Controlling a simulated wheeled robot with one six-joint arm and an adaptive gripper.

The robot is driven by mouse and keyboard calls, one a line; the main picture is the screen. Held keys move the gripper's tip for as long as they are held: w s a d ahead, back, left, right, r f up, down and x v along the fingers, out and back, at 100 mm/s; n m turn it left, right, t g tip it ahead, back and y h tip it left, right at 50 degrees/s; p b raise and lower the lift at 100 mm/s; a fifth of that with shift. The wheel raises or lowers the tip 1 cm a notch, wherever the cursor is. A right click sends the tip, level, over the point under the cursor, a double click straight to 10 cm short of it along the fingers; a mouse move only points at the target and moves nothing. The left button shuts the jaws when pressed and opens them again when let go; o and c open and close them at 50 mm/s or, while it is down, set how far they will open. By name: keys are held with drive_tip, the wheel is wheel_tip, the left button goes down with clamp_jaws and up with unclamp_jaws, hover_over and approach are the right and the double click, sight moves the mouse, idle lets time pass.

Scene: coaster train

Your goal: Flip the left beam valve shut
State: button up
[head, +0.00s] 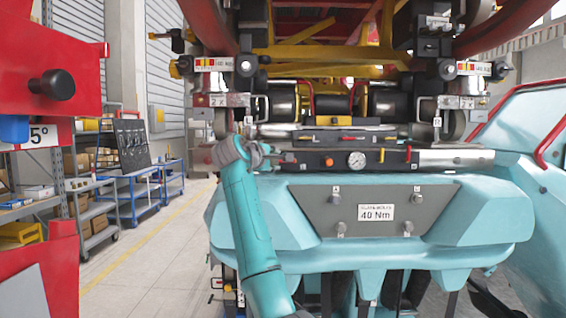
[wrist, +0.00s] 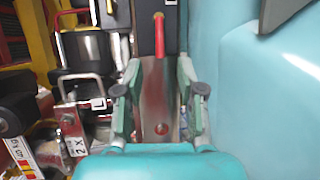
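The dark beam (head: 345,160) with a round gauge (head: 357,159) spans the front of the teal machine. Another red handle (head: 408,154) stands upright near the beam's right end. My gripper (head: 270,155) is at the beam's left end. In the wrist view my gripper (wrist: 160,98) is open and empty, its fingers either side of the silver end plate (wrist: 155,95), with the lever beyond the fingertips.
The teal housing (head: 300,215) with a 40 Nm label (head: 376,212) lies below the beam. A yellow-topped block (head: 335,121) and coaster undercarriage sit above. In the wrist view, brackets and a metal loop handle (wrist: 85,78) crowd the left side.

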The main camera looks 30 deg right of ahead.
drive_tip(key=x, duration=0.6)
drive_tip(key=shift+w+d+f, duration=0.1)
drive_tip(key=shift+w+d, duration=0.2)
clamp_jaws()
